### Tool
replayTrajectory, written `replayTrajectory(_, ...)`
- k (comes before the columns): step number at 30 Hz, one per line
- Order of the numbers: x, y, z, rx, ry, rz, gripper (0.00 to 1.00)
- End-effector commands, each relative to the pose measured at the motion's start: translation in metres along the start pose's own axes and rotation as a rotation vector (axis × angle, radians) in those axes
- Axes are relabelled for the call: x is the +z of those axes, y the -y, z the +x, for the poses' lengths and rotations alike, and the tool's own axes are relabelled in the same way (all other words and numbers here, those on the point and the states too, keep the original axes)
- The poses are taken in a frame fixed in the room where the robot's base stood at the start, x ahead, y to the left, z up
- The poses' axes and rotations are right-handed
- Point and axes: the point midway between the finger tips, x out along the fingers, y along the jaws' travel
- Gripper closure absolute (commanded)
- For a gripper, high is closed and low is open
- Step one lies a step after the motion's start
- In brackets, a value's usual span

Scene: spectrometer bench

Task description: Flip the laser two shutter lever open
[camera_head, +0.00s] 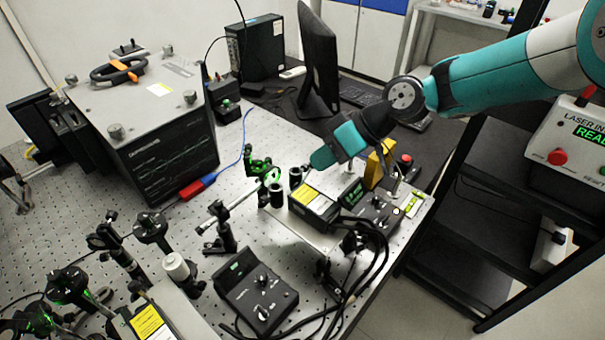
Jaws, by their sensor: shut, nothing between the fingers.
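My gripper (318,160) comes down from the upper right on my teal and dark arm. It hangs over the right part of the optical bench and is shut, with nothing seen in it. Its fingertips are small and partly hard to make out. Just below it is a dark laser box with a yellow label (314,198). Another yellow-labelled laser box (150,322) is at the bottom left, cut by the frame edge. I cannot read which is laser two. No shutter lever can be told apart clearly; the gripper appears above the nearer box, apart from it.
Green-lit optic mounts (262,168) and black posts (225,238) stand left of the gripper. A controller with knobs (257,298) and thick black cables (372,262) are in front. A yellow block (375,168), a red button (405,160) and a monitor (318,62) are nearby.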

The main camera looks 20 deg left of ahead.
Motion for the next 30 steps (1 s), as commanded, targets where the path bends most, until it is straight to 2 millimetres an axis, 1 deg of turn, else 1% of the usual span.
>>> replayTrajectory(7, 0.0, 0.003, 0.003, -0.001, -0.001, -0.003, 1.0)
replayTrajectory(15, 0.005, 0.013, 0.014, -0.008, 0.003, -0.003, 1.0)
replayTrajectory(19, 0.007, 0.015, 0.017, -0.012, 0.008, -0.001, 1.0)
replayTrajectory(26, 0.007, 0.016, 0.017, -0.015, 0.01, 0.0, 1.0)
replayTrajectory(30, 0.005, 0.023, 0.01, -0.013, 0.009, -0.002, 1.0)
